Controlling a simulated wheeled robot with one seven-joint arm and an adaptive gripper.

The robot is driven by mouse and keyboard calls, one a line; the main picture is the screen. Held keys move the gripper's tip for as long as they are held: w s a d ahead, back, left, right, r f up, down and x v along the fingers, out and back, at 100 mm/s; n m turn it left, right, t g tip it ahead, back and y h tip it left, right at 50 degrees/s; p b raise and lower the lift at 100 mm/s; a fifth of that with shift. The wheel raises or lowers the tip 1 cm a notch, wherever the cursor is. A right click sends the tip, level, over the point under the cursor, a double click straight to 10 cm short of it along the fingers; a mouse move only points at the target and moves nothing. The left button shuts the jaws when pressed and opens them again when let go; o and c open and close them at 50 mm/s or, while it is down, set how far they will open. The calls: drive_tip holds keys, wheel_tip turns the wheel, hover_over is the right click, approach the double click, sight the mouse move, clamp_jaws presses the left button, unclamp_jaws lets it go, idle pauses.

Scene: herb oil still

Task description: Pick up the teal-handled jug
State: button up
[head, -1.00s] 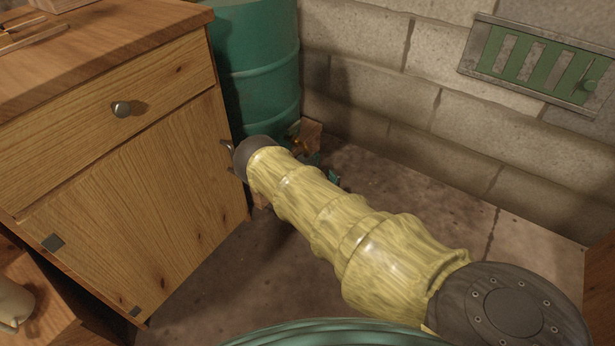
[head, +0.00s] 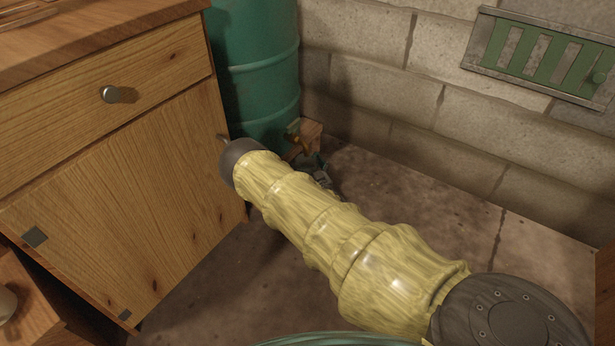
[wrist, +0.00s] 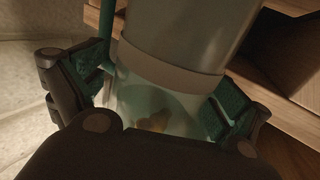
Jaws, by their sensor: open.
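In the wrist view, a jug (wrist: 182,45) fills the space between my fingers. It has a grey upper body, a brownish band and a pale, see-through lower part with something yellowish showing in it. A teal strip at its left (wrist: 105,25) looks like its handle. My gripper (wrist: 155,95) is open, one teal-padded finger on each side of the jug. Whether the pads touch it I cannot tell. In the head view my arm hides most of the gripper and jug; only small dark and teal parts show beyond the arm, low by the barrel.
A wooden cabinet (head: 130,200) with a drawer stands at left. A block wall (head: 400,100) with a green vent (head: 545,60) closes the back. Floor (head: 420,205) at right is clear.

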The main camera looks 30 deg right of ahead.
drive_tip(key=shift+w, duration=0.1)
drive_tip(key=c, duration=1.5)
drive_tip(key=shift+c, duration=0.2)
drive_tip(key=shift+r, duration=0.2)
